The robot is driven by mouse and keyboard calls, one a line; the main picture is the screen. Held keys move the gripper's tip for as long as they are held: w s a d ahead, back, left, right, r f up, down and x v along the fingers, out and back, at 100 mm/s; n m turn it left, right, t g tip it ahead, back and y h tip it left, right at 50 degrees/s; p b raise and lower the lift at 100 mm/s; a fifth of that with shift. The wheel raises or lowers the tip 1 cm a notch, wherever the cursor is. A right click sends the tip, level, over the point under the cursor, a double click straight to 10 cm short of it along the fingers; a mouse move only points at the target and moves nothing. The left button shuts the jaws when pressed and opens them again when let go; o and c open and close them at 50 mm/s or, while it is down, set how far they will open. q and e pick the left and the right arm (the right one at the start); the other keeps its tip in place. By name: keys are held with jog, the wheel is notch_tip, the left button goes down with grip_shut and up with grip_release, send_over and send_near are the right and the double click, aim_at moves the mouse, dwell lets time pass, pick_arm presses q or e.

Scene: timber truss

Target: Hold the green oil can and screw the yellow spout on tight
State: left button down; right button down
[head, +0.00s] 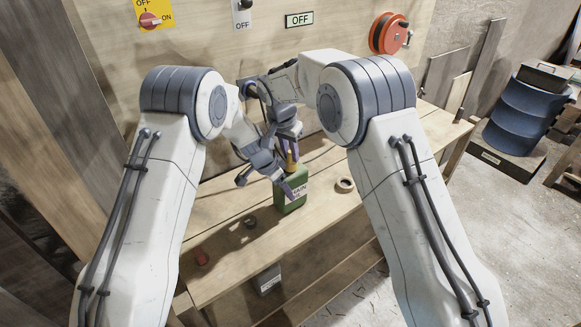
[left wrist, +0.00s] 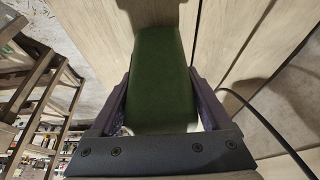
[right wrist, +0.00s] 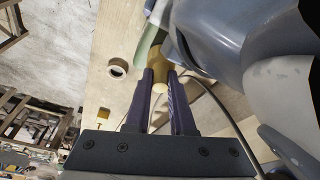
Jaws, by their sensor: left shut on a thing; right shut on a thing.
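The green oil can (head: 291,205) stands on the wooden bench, with a pale label on its side. My left gripper (left wrist: 163,88) is shut on the can's body, which fills the space between its fingers in the left wrist view. The yellow spout (head: 291,163) stands at the top of the can. My right gripper (head: 290,147) is above the can, with its fingers shut on the spout, which also shows in the right wrist view (right wrist: 158,58). The joint between spout and can is too hidden to tell how tightly it sits.
A tan ring, like a tape roll (head: 344,185), lies on the bench (head: 225,240) right of the can. A small dark round object (head: 249,222) and a red one (head: 202,258) lie to the left. A red reel (head: 388,33) is on the back wall. My two arms cross close together.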

jog(key=shift+s+a+f, duration=0.15)
jog(key=shift+a+f, duration=0.05)
jog(key=shift+a, duration=0.05)
dwell(0.3)
jog(key=c, duration=0.7)
grip_release()
jog(key=shift+v, duration=6.15)
